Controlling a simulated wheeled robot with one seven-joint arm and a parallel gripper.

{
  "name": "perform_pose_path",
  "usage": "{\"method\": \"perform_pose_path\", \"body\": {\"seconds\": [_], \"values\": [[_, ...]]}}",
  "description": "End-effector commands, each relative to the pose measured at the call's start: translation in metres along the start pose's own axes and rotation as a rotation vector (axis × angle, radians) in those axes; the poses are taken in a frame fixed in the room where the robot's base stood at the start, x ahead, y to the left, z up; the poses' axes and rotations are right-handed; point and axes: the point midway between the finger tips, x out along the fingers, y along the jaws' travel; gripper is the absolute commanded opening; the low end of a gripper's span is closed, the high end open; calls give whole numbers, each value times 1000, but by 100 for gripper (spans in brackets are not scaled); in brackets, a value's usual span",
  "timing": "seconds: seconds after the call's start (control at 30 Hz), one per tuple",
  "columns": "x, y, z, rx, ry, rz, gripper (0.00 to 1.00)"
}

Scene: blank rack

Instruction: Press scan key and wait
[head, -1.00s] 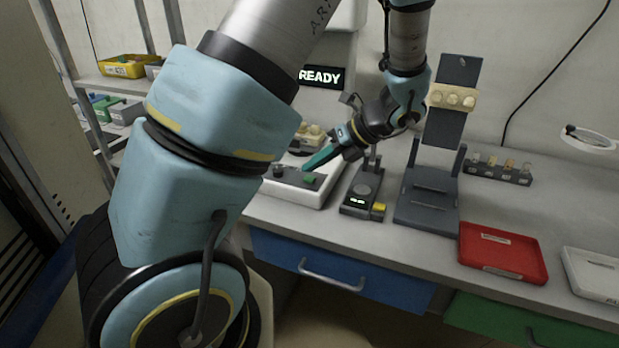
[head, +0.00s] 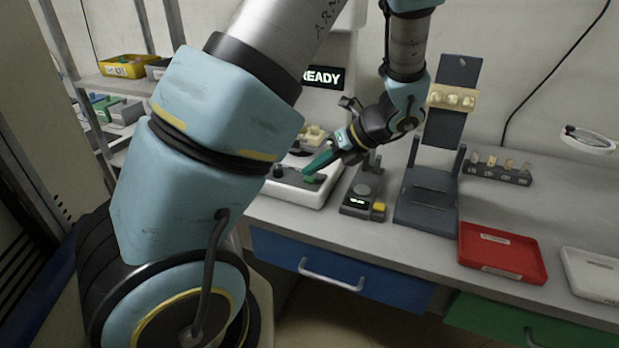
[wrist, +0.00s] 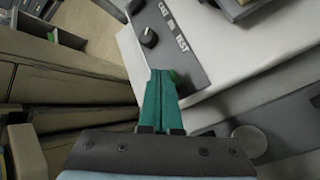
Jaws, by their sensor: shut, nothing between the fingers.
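A white scanner unit (head: 297,198) stands on the bench, with a dark control strip on its front. A screen above (head: 323,77) reads READY.
A small grey device (head: 361,198) with a yellow button stands just right of the scanner. Further right are a dark stand (head: 428,208) with a beige holder, a vial rack (head: 497,172), a red tray (head: 502,253) and a white tray (head: 592,275). Shelves with bins stand left.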

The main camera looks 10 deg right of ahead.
Motion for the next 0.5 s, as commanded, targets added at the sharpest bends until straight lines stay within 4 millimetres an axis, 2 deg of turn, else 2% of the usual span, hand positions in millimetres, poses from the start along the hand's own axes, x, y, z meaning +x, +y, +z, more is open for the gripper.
{"method": "perform_pose_path", "body": {"seconds": [0.5], "values": [[3, -2, -2, -1, 0, -1, 0]]}}
